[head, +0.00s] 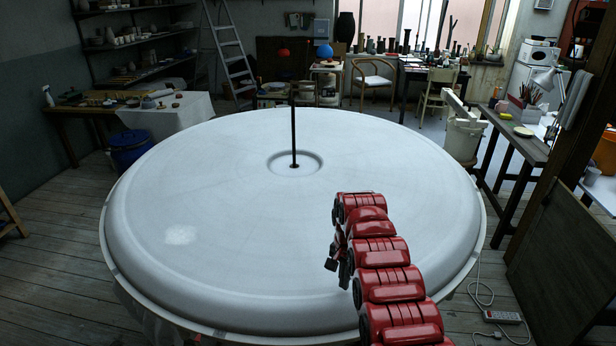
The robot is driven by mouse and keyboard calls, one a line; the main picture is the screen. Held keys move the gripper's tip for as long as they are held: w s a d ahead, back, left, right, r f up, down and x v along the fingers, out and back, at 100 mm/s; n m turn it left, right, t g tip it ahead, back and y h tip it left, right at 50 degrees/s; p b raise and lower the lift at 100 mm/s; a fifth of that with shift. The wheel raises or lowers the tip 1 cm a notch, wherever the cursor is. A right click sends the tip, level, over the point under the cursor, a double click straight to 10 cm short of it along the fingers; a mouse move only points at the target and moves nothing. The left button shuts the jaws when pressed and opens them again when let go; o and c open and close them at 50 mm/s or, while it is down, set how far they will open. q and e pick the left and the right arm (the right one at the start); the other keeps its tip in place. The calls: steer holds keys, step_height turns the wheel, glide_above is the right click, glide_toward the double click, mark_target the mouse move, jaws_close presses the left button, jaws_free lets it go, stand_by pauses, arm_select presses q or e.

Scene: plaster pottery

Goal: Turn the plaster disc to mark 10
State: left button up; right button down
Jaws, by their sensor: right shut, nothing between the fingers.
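The large white plaster disc (230,215) fills the middle of the head view, with a rounded raised rim. A thin dark upright rod (294,130) stands in the round recess (312,158) at its centre. I can make out no numbers or marks on the disc. My right arm comes in from the lower right, over the near right part of the disc. My right gripper (333,263) is small and dark, shut and empty, by the arm's left side. I cannot tell whether it touches the plaster. My left gripper is not in view.
A side table (515,140) stands to the right, by a white bucket (463,136). A blue bin (131,150) is left of the disc. A power strip (502,317) and cable lie on the floor at right. A dark panel (565,250) leans at far right.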

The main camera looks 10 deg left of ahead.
steer(key=shift+f, duration=0.15)
stand_by(0.5)
steer(key=shift+f+b, duration=0.35)
steer(key=shift+b, duration=0.1)
steer(key=shift+f+b, duration=0.35)
steer(key=shift+f, duration=0.05)
steer(key=shift+s+f, duration=0.1)
steer(key=shift+s, duration=0.05)
